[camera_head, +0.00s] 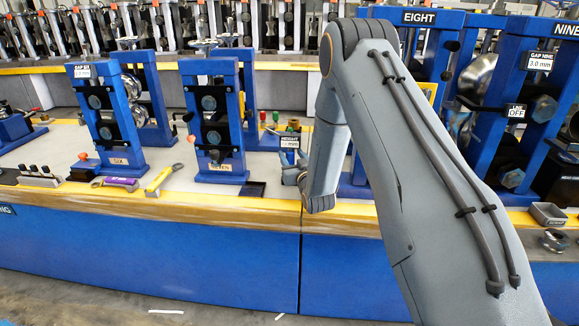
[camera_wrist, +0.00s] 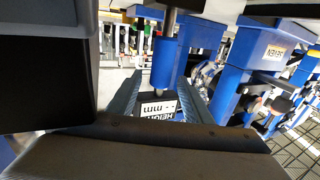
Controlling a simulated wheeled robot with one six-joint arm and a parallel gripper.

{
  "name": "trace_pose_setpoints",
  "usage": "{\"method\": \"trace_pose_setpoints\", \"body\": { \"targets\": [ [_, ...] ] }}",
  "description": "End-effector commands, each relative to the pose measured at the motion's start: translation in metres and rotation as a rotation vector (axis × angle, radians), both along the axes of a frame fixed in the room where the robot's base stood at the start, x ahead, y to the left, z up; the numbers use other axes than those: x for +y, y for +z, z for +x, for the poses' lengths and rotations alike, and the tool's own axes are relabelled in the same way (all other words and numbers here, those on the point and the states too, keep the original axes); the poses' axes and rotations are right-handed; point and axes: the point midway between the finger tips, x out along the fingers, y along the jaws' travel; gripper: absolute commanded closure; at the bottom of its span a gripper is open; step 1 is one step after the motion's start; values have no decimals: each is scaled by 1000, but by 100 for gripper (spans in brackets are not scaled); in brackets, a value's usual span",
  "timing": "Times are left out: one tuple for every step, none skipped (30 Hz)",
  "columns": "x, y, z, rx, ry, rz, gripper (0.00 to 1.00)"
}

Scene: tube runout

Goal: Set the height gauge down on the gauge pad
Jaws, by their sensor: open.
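The height gauge shows in the wrist view as a blue block (camera_wrist: 164,62) on a dark post, with a white "HEIGHT mm" label (camera_wrist: 158,107) below it. My gripper (camera_wrist: 162,88) is open, with one finger on each side of the gauge. I cannot tell whether either finger touches it. In the head view the gauge's white display (camera_head: 289,142) shows just left of my forearm, and my gripper (camera_head: 292,174) is low beside it, partly hidden. A dark flat pad (camera_head: 251,189) lies on the bench left of my gripper; I cannot tell whether it is the gauge pad.
Blue roll stands SIX (camera_head: 110,115) and SEVEN (camera_head: 212,118) stand to the left, and EIGHT and NINE (camera_head: 525,110) to the right. A yellow tool (camera_head: 161,179) and a purple-handled one (camera_head: 118,183) lie near the yellow front edge. A small grey tray (camera_head: 548,214) sits at right.

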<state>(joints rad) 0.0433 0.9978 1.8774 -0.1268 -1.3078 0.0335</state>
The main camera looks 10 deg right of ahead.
Motion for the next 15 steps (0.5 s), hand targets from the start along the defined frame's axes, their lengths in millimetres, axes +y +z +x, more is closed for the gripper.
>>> {"method": "trace_pose_setpoints", "body": {
  "targets": [
    [1,0,7,-1,0,0,54],
    [1,0,11,-1,0,0,54],
    [1,0,15,0,0,0,54],
    [1,0,18,0,0,0,54],
    [1,0,20,0,0,0,54],
    [2,0,21,0,0,0,54],
    [2,0,22,0,0,0,54],
    [2,0,23,1,0,0,54],
    [2,0,23,1,-1,0,54],
    [2,0,23,1,-1,0,54],
    [2,0,23,1,-1,0,54],
    [2,0,23,1,-1,0,54],
    [2,0,23,1,-1,0,54],
    [2,0,23,1,-1,0,58],
    [2,0,23,1,-1,0,64]
  ]
}}
